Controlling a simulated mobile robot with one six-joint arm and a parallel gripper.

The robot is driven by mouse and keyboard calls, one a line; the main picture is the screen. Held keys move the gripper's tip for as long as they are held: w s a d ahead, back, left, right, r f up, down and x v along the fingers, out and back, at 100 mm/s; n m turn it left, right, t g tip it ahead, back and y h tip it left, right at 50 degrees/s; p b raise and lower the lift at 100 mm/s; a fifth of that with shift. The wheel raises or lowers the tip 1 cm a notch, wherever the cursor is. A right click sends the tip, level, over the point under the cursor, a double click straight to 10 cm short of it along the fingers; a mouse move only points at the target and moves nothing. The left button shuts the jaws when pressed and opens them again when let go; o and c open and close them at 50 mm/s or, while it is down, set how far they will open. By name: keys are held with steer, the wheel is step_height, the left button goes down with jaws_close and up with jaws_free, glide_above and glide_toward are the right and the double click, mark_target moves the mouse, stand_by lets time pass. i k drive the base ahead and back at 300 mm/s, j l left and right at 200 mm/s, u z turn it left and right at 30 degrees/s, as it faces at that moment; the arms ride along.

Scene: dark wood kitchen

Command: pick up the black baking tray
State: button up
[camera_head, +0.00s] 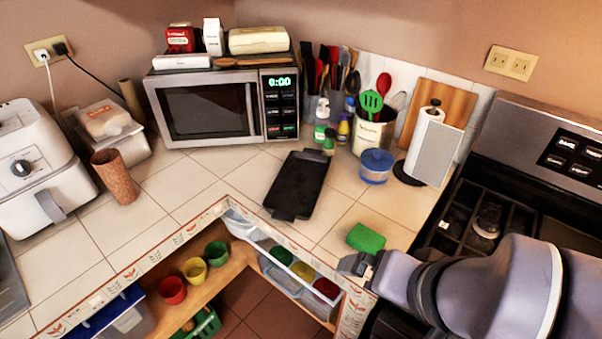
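The black baking tray (297,186) lies flat on the tiled counter, in front of the microwave and near the counter's inner corner. It is a dark rectangle with its near end close to the counter's front edge. My gripper (350,266) is at the lower right, at the counter's edge, to the right of and nearer than the tray. It is apart from the tray. Its fingers are small and dark here, and I cannot tell whether they are open or shut.
A green sponge (366,238) lies beside my gripper. Counter left of the tray is clear. A stove (520,200) is at right.

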mark_target(295, 191)
steer(key=i+j+u, duration=0.1)
steer(key=i+j, duration=0.2)
steer(key=j, duration=0.15)
steer(key=i+j+u, duration=0.15)
steer(key=i+j, duration=0.15)
steer(key=j, duration=0.15)
steer(key=i, duration=0.25)
steer(key=j+u, duration=0.05)
